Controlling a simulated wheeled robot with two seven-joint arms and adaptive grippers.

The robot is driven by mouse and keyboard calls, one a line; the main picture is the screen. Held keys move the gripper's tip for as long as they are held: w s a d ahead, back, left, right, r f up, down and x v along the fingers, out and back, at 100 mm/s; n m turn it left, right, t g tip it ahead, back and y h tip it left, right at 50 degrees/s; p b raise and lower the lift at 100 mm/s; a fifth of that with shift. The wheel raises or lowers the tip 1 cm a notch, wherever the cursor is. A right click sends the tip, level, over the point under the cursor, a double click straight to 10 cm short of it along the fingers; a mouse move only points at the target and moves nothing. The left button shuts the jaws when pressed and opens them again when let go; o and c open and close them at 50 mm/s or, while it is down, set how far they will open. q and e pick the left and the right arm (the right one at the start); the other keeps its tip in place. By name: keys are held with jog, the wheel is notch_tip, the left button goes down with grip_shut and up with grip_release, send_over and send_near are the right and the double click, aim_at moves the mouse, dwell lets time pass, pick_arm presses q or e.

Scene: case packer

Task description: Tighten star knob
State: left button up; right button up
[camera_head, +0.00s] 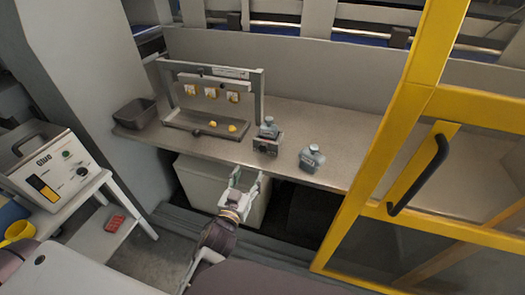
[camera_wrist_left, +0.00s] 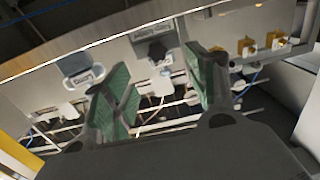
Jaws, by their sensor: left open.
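No star knob can be made out for certain. A grey-blue piece sits on a dark block (camera_head: 267,143) on the bench; the block also shows in the wrist view (camera_wrist_left: 158,52). A second grey-blue piece (camera_head: 312,159) stands to its right, and it also shows in the wrist view (camera_wrist_left: 82,72). My left gripper (camera_head: 248,180) is open and empty in front of the bench edge, apart from both pieces. Its green-padded fingers (camera_wrist_left: 157,66) are spread in the wrist view. My right gripper is not in view.
A grey frame (camera_head: 258,95) with hanging yellow-and-white parts stands at the bench's (camera_head: 355,130) back left, with two yellow pieces on its base. A dark bin (camera_head: 133,114) is at the left end. A yellow-framed door (camera_head: 385,165) with a black handle stands at right.

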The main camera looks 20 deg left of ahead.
pick_arm(q)
jog(key=shift+d+r, duration=0.25)
jog(key=shift+d, duration=0.1)
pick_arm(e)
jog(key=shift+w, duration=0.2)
pick_arm(q)
jog(key=shift+w, duration=0.1)
send_near(263, 150)
jog(key=shift+w+p, duration=0.8)
jog(key=shift+w, duration=2.7)
jog(key=shift+w+f, duration=0.1)
jog(key=shift+w, duration=1.2)
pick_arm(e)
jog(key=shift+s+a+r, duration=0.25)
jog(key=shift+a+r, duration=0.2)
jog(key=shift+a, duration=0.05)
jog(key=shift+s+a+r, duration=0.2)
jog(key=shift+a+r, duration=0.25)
pick_arm(q)
jog(key=shift+c, duration=0.3)
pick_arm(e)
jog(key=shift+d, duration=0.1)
